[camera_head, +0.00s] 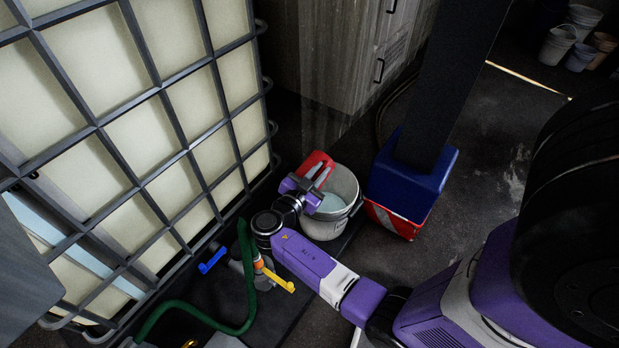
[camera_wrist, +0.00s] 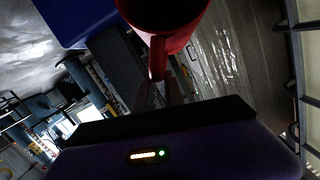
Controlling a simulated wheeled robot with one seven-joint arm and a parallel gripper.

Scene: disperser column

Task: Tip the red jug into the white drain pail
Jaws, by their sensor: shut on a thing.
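The red jug (camera_head: 318,164) is at the upper left of the white drain pail (camera_head: 334,229) in the head view, overlapping its rim. My purple gripper (camera_head: 301,190) is shut on the jug and covers part of it. In the wrist view the red jug (camera_wrist: 180,40) fills the top middle, with its handle between the fingers (camera_wrist: 160,92). The jug looks tilted over the pail; its exact angle is hard to tell, and no stream is visible.
A caged tank (camera_head: 130,130) stands at the left. A green hose (camera_head: 248,275) and a yellow-handled valve (camera_head: 275,275) are near its foot. A post with a blue and red base (camera_head: 410,180) stands close right of the pail. Several buckets (camera_head: 558,45) are at the far right.

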